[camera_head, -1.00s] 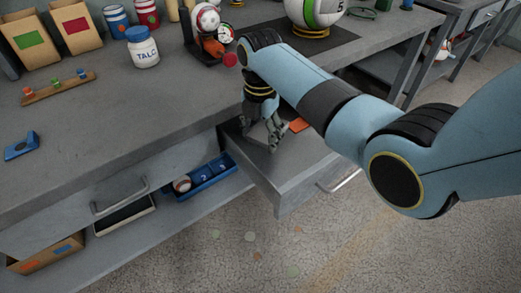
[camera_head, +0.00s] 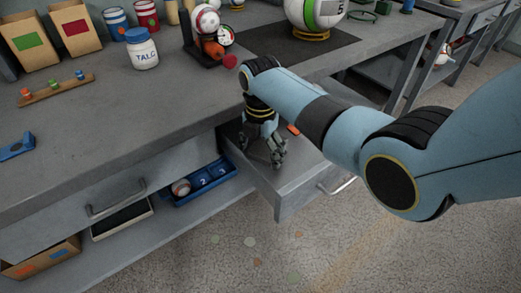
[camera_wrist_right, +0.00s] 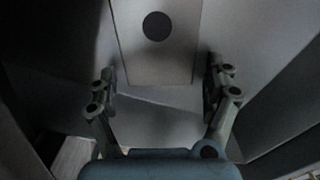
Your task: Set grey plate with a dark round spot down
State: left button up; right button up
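The grey plate (camera_wrist_right: 155,62) with a dark round spot (camera_wrist_right: 157,26) shows at the top middle of the right wrist view, lying flat inside the drawer. My right gripper (camera_head: 266,158) reaches down into the open drawer (camera_head: 296,191) in the head view. In the right wrist view its two fingers (camera_wrist_right: 160,78) are spread wide, one on each side of the plate's near end, with a gap to its edges. In the head view the arm and fingers hide most of the plate. My left gripper is not in view.
An orange piece (camera_head: 293,130) lies in the drawer beside my right wrist. The bench top (camera_head: 150,110) holds a talc jar (camera_head: 142,50) and a ball stand (camera_head: 207,40). A blue tray (camera_head: 208,181) with a ball sits on the shelf below. The drawer walls are close around the gripper.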

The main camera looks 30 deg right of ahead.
aim_at(260, 154)
jog(key=shift+r, duration=0.25)
notch_tip(260, 154, up, 12)
jog(key=p, duration=0.3)
jog(key=shift+f, duration=0.15)
dwell(0.4)
